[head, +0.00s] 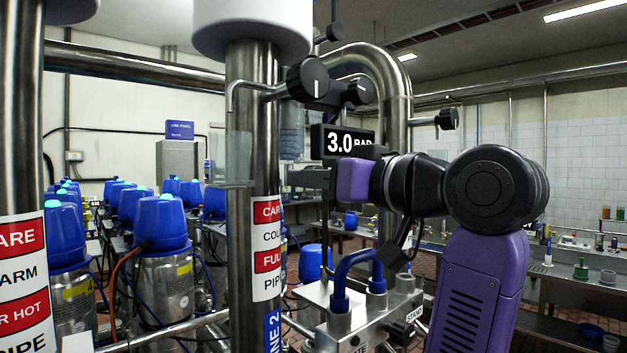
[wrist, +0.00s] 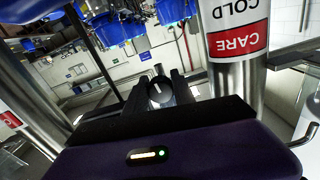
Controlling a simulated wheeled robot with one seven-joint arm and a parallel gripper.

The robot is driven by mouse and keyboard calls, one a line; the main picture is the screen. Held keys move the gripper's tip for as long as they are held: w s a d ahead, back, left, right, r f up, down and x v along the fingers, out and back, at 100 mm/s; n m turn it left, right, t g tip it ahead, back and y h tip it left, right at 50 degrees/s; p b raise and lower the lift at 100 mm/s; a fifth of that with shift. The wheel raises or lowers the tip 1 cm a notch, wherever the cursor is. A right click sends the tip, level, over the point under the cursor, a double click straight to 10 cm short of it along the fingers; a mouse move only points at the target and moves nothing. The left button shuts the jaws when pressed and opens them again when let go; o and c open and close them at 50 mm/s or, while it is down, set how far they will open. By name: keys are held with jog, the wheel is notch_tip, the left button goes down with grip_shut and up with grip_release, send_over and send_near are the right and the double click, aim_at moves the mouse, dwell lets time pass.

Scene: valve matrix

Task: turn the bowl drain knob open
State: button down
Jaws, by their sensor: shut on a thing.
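In the wrist view a round black knob (wrist: 160,95) with a short pale mark sits between the two dark fingers of my gripper (wrist: 160,88). The gripper is shut on it, one finger at each side. The mark points roughly up in that view. I cannot read a label on this knob. In the head view my purple gripper body (head: 356,180) is just below the 3.0 BAR display (head: 345,143).
Other black knobs, (head: 308,79) and (head: 447,119), stand on thin pipes above and to the right. A thick steel pipe (head: 240,240) with warning labels rises left of my gripper. A valve block (head: 370,325) with blue hoses lies below. Blue-capped valves (head: 160,220) fill the left.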

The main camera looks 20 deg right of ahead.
jog(key=n, duration=0.4)
jog(key=shift+d, duration=0.2)
jog(key=n+b, duration=0.1)
jog(key=n, duration=0.7)
jog(key=shift+b, duration=0.4)
jog(key=shift+r+n+b, duration=0.15)
jog(key=shift+n+b, duration=0.25)
jog(key=shift+n, duration=1.8)
jog(key=shift+a, duration=0.1)
jog(key=c, duration=1.1)
grip_release()
jog(key=shift+o, duration=0.2)
